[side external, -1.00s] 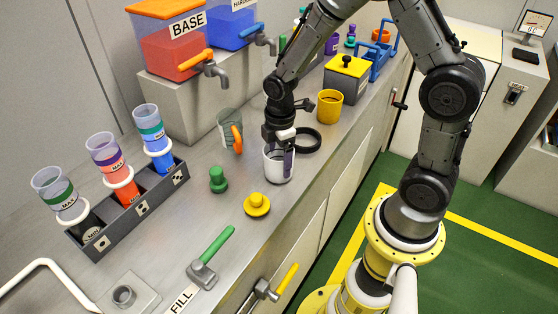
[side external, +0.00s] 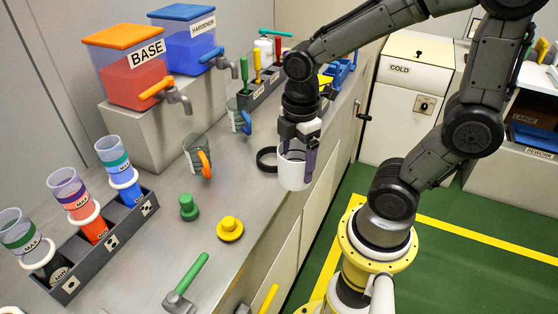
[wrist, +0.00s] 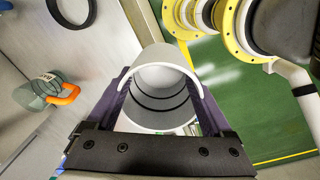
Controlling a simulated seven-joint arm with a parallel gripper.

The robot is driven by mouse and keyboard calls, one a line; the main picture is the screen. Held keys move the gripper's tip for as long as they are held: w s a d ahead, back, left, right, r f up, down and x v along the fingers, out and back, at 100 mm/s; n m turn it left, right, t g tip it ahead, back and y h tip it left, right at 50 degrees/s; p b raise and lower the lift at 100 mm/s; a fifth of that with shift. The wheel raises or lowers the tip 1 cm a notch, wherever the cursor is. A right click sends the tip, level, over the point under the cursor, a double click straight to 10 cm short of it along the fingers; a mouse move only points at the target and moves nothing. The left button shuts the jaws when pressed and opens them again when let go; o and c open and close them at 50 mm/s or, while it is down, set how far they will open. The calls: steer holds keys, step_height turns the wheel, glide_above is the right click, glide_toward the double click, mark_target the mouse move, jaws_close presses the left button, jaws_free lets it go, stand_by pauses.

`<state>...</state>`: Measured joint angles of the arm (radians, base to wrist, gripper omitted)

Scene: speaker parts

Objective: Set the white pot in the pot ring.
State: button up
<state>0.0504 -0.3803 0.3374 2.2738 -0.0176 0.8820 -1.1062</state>
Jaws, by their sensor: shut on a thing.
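The white pot (side external: 293,172) hangs upright in my gripper (side external: 297,152), near the counter's front edge. In the wrist view the pot (wrist: 155,58) sits between the two dark purple fingers of my gripper (wrist: 162,98), which is shut on it. I look into its open, empty-looking inside, which has dark lines around the wall. The pot ring, a black ring (side external: 260,164), lies flat on the counter just left of the pot. It also shows at the top left of the wrist view (wrist: 73,26). The pot is apart from the ring and not over it.
A clear beaker with an orange handle (side external: 198,158) stands left of the ring. A green knob piece (side external: 188,208) and a yellow one (side external: 230,229) lie nearer on the counter. A rack of cups (side external: 112,240) is at left. The green floor (side external: 385,250) lies beyond the counter edge.

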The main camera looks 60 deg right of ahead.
mark_target(298, 146)
steer(key=shift+s+r, duration=0.2)
steer(key=shift+s, duration=0.25)
steer(key=shift+w+r+n, duration=0.1)
steer(key=shift+n, duration=0.8)
steer(key=d, duration=0.1)
steer(key=w+d, duration=0.2)
steer(key=shift+d+r, duration=0.25)
steer(key=d+m, duration=0.2)
steer(key=d, duration=0.3)
steer(key=w+d+f, duration=0.2)
steer(key=w+f, duration=0.1)
steer(key=w, duration=0.1)
steer(key=w+d+f, duration=0.3)
steer(key=w, duration=0.1)
steer(key=w+d+f, duration=0.2)
steer(key=w+f, duration=0.2)
steer(key=shift+d+f, duration=0.1)
steer(key=shift+d, duration=0.05)
steer(key=shift+w+f, duration=0.1)
steer(key=shift+f, duration=1.55)
steer(key=shift+f, duration=0.1)
